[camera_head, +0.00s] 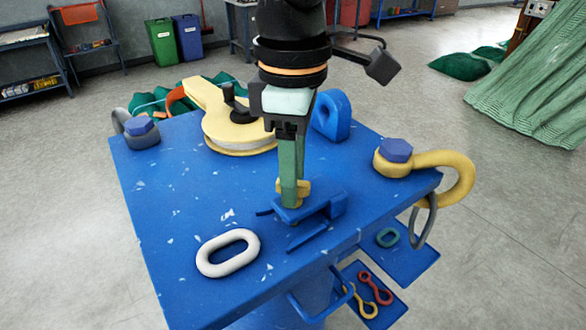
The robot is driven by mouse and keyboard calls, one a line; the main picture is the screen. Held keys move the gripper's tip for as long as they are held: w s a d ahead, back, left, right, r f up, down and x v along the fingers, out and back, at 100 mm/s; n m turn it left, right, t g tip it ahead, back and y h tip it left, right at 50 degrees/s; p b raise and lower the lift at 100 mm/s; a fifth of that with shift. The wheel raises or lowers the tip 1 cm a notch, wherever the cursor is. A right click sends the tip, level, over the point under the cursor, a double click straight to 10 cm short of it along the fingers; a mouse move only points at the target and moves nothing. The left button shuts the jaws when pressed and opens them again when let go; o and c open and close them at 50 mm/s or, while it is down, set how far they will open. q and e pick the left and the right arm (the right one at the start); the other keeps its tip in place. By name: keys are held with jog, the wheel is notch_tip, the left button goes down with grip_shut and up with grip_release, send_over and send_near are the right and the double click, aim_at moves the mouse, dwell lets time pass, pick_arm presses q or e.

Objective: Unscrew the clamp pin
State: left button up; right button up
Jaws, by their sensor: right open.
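A small blue clamp (331,205) is on the near part of the blue workbench (190,215). A small yellow piece, which looks like the head of the clamp pin (304,187), shows at the clamp, partly hidden behind my fingers. My right gripper (290,198) comes down from above with its green fingers pointing straight down. The fingertips are at the yellow piece and the clamp; I cannot tell whether they touch. The right gripper is open, though its fingers look close together from this side. My left gripper is not in view.
A white oval link (228,253) lies near the front edge. A yellow shackle (437,165) with a blue bolt is at the right corner, a grey shackle (138,133) at the left. The bench's left-middle is free.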

grip_shut()
dwell(0.4)
jog(key=shift+n, duration=0.3)
